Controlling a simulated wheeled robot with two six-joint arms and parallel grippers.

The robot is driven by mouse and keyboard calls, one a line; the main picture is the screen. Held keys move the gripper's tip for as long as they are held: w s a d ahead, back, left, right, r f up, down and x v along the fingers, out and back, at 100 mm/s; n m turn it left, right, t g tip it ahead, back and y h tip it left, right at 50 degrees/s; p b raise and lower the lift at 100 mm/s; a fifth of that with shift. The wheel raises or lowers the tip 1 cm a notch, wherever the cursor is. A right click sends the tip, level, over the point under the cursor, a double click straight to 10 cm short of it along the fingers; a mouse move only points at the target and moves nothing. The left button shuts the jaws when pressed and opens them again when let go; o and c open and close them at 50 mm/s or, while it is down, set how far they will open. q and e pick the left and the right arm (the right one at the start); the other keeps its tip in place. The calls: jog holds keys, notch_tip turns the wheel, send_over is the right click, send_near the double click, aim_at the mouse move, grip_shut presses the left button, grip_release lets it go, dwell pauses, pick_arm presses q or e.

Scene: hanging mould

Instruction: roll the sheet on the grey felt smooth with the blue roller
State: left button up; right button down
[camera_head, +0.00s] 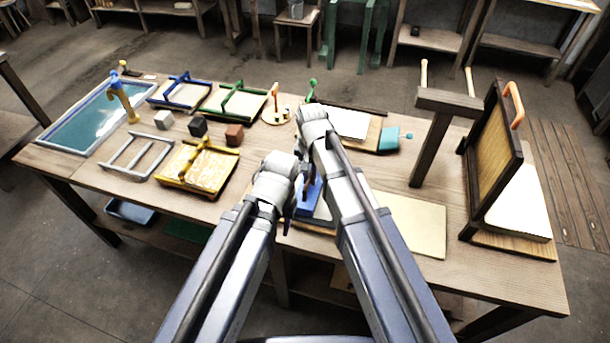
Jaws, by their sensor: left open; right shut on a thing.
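A blue thing (309,197), which looks like the blue roller, shows in the gap between my two forearms at the front middle of the table. My arms hide most of it, and its contact with a sheet cannot be seen. My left gripper (289,212) points down just left of it, open. My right wrist (313,118) reaches farther back, and its fingers are largely hidden; the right gripper is shut, apparently on the roller. A pale cream sheet or board (412,224) lies flat right of my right forearm. The grey felt and its sheet cannot be clearly made out.
A yellow mould (196,168), a grey frame (137,155) and small blocks (198,127) lie left. A water vat (92,120) stands far left. Blue and green framed moulds (240,100) lie behind. A dark post (432,145) and a tilted press board (497,150) rise at right.

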jog(key=shift+d, duration=0.2)
jog(key=shift+s+d, duration=0.2)
jog(key=shift+d, duration=0.3)
jog(key=shift+s+d, duration=0.2)
jog(key=shift+d, duration=0.35)
jog(key=shift+s+d, duration=0.3)
jog(key=shift+d, duration=0.7)
jog(key=shift+s+d, duration=0.4)
jog(key=shift+d, duration=0.45)
jog(key=shift+f, duration=0.1)
